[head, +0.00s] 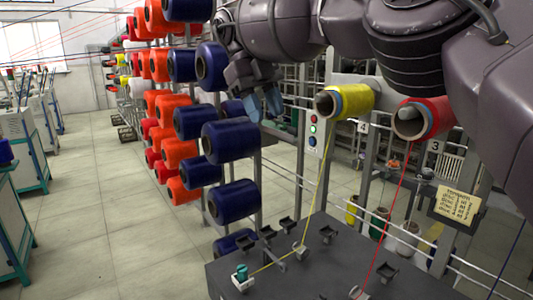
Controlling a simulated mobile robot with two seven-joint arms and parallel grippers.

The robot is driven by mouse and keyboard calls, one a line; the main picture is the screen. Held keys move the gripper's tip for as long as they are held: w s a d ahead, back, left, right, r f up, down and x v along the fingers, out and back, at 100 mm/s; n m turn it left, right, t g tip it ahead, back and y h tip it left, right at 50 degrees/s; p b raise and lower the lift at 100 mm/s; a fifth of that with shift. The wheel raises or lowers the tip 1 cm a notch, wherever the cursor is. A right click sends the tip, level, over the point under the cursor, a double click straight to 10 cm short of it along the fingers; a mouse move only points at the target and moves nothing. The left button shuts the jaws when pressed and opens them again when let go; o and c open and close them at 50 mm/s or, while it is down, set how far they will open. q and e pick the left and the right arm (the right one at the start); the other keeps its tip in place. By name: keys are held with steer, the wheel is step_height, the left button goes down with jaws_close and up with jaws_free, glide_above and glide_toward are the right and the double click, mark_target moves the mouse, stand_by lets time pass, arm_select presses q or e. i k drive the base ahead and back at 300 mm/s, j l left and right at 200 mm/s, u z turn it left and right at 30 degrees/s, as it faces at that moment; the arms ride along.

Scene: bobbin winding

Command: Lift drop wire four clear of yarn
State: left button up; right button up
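My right gripper (264,106) hangs from the arm that comes in from the right, high in front of the dark blue bobbins. Its two bluish fingers stand a little apart with nothing seen between them. My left gripper is out of view. The yellow yarn (319,185) runs from the yellow bobbin (347,102) beside the "4" plate (363,127) down to the dark table. There it meets a small pale metal piece (302,249), possibly drop wire four; I cannot tell for sure. The yarn then goes left to a small teal-topped device (243,276). The gripper is well above these.
A red bobbin (424,118) feeds red yarn (388,220) down to the table beside the "3" plate (437,147). The dark table (335,275) carries several small black brackets. A rack of orange and blue bobbins (237,141) stands left. A yellow note (458,205) hangs at right.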

mark_target(283, 268)
steer(key=k+j, duration=0.15)
steer(key=k, duration=0.35)
steer(key=k+j, duration=0.1)
steer(key=k, duration=0.4)
